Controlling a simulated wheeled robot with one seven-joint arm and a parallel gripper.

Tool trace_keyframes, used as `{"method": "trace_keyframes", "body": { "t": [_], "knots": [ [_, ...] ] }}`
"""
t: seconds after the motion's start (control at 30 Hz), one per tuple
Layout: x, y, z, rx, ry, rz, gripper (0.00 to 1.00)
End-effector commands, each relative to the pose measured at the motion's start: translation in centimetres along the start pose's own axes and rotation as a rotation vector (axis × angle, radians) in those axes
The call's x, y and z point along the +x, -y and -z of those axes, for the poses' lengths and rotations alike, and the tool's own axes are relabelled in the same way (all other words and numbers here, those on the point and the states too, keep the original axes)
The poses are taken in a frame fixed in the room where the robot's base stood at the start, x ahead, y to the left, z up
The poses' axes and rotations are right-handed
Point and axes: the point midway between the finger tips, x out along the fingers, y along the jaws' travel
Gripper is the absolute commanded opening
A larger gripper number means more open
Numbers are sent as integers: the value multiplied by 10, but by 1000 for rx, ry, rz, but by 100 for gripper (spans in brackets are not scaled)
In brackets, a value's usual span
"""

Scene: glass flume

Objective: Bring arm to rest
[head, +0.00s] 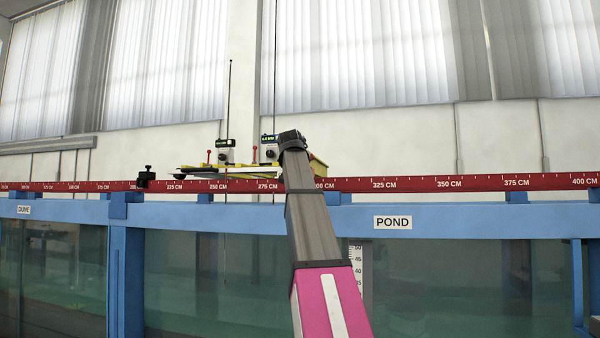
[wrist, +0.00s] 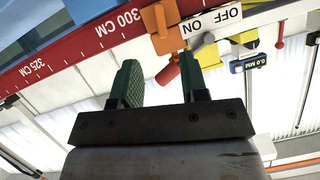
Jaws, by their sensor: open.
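My gripper (wrist: 158,80) shows in the wrist view with its two green fingers apart. Nothing is clamped between them. A red knob (wrist: 167,76) lies close to the right finger, in front of or beside it; I cannot tell whether they touch. In the head view my arm reaches up and away over the flume rail to the yellow carriage (head: 318,161). Its dark end covers part of the carriage, and the fingers are hidden there.
The red scale rail (head: 450,184) runs across the flume above a blue frame (head: 470,222) and glass walls. A black clamp (head: 146,177) sits on the rail at left. Thin upright rods and two red-knobbed levers stand by the carriage. The space above the right rail is clear.

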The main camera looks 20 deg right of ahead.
Motion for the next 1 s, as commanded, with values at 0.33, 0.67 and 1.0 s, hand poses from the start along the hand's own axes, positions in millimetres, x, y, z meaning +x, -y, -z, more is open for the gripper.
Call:
{"method": "trace_keyframes", "body": {
  "t": [0.33, 0.67, 1.0],
  "knots": [
    [-1, 0, 0, 0, 0, 0, 40],
    [12, 1, -23, -16, 26, 1, 40],
    [87, 7, -172, -123, 202, 15, 40]
  ]
}}
